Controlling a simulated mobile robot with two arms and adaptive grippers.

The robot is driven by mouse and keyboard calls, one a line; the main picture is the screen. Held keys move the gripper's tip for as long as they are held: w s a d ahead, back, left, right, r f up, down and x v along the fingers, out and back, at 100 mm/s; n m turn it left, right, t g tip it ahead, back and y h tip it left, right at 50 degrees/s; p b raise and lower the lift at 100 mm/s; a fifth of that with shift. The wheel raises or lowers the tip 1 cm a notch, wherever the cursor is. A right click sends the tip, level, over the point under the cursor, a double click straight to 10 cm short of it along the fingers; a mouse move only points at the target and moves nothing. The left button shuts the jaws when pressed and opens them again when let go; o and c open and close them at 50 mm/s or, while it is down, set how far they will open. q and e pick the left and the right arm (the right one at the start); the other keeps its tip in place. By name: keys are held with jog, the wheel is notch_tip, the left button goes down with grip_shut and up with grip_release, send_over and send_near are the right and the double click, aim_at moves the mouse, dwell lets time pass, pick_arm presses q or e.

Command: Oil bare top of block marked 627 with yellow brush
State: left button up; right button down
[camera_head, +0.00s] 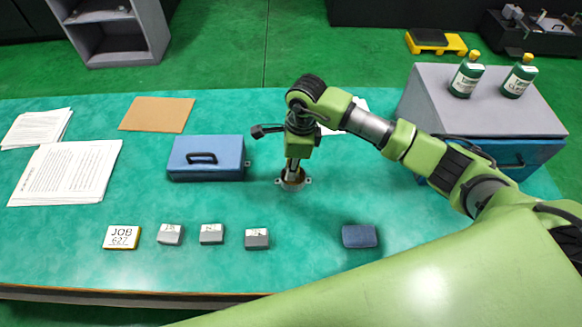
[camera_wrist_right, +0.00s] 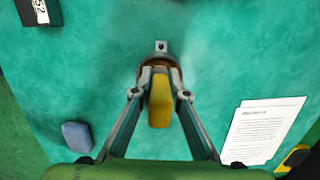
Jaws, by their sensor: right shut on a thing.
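My right gripper (camera_head: 292,172) points down at a small round brown pot (camera_head: 293,185) with metal tabs. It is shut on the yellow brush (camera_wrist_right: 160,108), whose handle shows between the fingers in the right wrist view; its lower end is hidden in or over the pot. Three grey blocks, left (camera_head: 170,234), middle (camera_head: 211,234) and right (camera_head: 257,239), stand in a row near the front edge. Their marks are too small to read in the head view. A dark block (camera_wrist_right: 38,12) in the wrist view shows a label with "52". A card (camera_head: 122,237) reads "JOB 627". My left gripper is out of view.
A blue case (camera_head: 206,158) stands left of the pot. A dark blue pad (camera_head: 360,236) lies front right. A grey-topped blue cabinet (camera_head: 480,100) with two green bottles (camera_head: 466,75) stands right. Papers (camera_head: 66,172) and a brown board (camera_head: 157,114) lie left. The table between pot and blocks is clear.

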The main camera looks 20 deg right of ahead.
jog(key=shift+s, duration=0.1)
dwell(0.4)
jog(key=shift+r+p, duration=1.9)
jog(key=shift+r, duration=1.55)
jog(key=shift+r, duration=0.15)
jog(key=shift+r+n, duration=0.3)
jog(key=shift+n, duration=0.1)
jog(key=s+d+r+n+g, duration=0.1)
jog(key=s+d+r+n, duration=0.1)
jog(key=s+r+n, duration=0.4)
jog(key=s+d+r+n+h, duration=0.1)
jog(key=s+r+n, duration=0.5)
jog(key=n, duration=0.8)
jog(key=shift+s+d+r+g+b, duration=0.3)
jog(key=shift+s+d+r+g, duration=0.1)
jog(key=shift+s+d, duration=0.5)
